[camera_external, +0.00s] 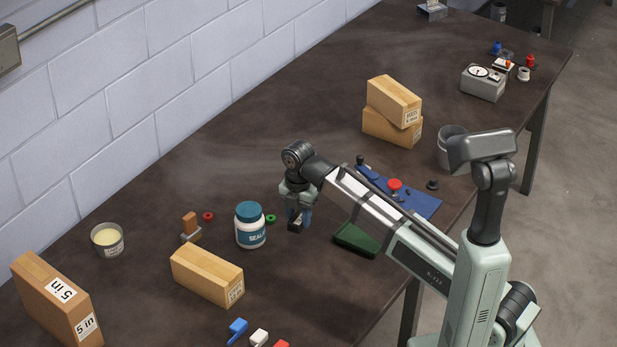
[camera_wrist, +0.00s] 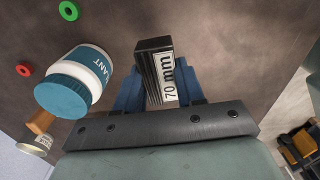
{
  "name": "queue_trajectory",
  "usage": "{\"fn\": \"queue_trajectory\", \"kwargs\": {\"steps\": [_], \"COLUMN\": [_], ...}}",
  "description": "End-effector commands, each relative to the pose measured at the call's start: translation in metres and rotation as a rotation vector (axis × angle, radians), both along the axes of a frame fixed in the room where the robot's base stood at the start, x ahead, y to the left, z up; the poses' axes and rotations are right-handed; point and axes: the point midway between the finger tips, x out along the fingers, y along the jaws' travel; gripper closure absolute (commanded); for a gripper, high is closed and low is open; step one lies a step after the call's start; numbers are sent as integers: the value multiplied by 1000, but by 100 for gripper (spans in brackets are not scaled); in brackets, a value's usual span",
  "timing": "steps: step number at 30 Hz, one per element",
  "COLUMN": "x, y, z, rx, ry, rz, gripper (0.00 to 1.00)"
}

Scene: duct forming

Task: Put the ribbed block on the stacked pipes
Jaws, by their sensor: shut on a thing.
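The ribbed block (camera_wrist: 146,72) is black with grooves and a white "70 mm" label, seen in the wrist view. My gripper (camera_wrist: 157,88) has blue fingers, one on each side of the block, and is shut on it. In the external view my gripper (camera_external: 299,214) points down near the middle of the table, right of the sealant jar, with the dark block (camera_external: 295,226) at its tips. I cannot tell if the block touches the table. No round pipes show; two tan rectangular pieces, upper (camera_external: 394,98) and lower (camera_external: 387,127), lie stacked, slightly askew, farther back.
A white sealant jar (camera_external: 250,229) with a teal lid stands close to my gripper. A green ring (camera_external: 270,219), a single tan block (camera_external: 207,274), a blue mat (camera_external: 422,204) and a dark green tray (camera_external: 356,239) are nearby. A grey cup (camera_external: 450,153) stands right of the stack.

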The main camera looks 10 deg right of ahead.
Motion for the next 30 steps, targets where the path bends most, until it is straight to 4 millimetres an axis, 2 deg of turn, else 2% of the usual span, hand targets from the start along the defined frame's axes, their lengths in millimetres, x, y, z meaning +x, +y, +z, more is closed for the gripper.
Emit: {"fn": "queue_trajectory", "kwargs": {"steps": [4,7,10,13,20,30], "x": [1,11,38,72,143,225], "y": [1,6,7,-3,-50,-143], "z": [2,7,16,28,48,71], "rx": [1,1,1,1,1,1], "ry": [-1,-1,-2,-2,-1,-2], "rz": [-8,-21,-54,-103,-217,-379], "gripper": [100,100,100,100,100,100]}}
